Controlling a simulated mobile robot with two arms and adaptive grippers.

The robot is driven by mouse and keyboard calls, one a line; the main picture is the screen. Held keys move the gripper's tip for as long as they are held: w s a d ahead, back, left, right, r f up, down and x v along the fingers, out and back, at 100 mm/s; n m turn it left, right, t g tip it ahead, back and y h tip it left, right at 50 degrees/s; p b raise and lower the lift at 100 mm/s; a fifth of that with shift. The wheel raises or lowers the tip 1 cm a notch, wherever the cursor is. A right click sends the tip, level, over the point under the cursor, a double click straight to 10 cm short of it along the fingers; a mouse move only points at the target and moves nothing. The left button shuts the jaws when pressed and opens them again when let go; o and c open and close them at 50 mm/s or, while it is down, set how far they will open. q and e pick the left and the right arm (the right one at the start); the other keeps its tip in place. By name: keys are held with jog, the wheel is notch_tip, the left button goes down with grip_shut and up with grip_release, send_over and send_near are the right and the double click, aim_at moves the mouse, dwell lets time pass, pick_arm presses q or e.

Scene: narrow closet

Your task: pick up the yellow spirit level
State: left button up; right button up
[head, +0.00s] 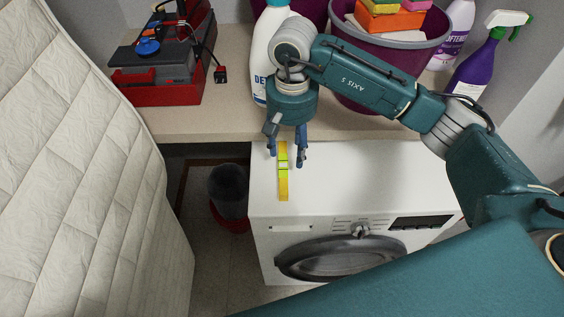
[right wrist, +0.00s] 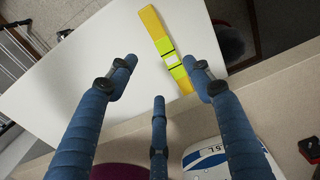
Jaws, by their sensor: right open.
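The yellow spirit level (head: 283,185) lies flat on top of the white washing machine (head: 350,185), near its left edge. It has a bright green-yellow middle with a pale vial window. My right gripper (head: 287,153) points down at the level's far end, its fingers open and apart. In the right wrist view the level (right wrist: 156,28) lies beyond the open fingers (right wrist: 160,75), with nothing held between them. Whether any finger touches it I cannot tell. My left gripper does not show.
A shelf (head: 190,122) behind holds a red toolbox (head: 165,92), a white detergent bottle (head: 262,55), a purple tub (head: 400,55) and a purple spray bottle (head: 475,70). A quilted mattress (head: 80,170) stands left. A dark bin (head: 229,190) is on the floor.

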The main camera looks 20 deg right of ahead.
aim_at(286, 165)
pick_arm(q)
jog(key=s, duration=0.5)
pick_arm(e)
jog(key=shift+w+a+f+p, duration=0.1)
jog(key=shift+w+f+p, duration=0.1)
jog(key=shift+f, duration=0.45)
jog(key=shift+w+f+p, duration=0.1)
jog(key=shift+f+p, duration=0.05)
jog(key=shift+f, duration=0.45)
jog(key=f, duration=0.1)
jog(key=f+p, duration=0.1)
jog(key=f, duration=0.1)
jog(key=f+p, duration=0.1)
jog(key=shift+w+a+f, duration=0.15)
jog(key=shift+w+a, duration=0.05)
jog(key=shift+w, duration=0.15)
jog(key=shift+f, duration=0.25)
jog(key=shift+c, duration=1)
jog(key=c, duration=0.5)
grip_shut()
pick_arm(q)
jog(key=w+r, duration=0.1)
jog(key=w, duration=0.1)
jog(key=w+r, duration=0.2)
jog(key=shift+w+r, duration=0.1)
pick_arm(e)
jog(key=shift+r, duration=0.25)
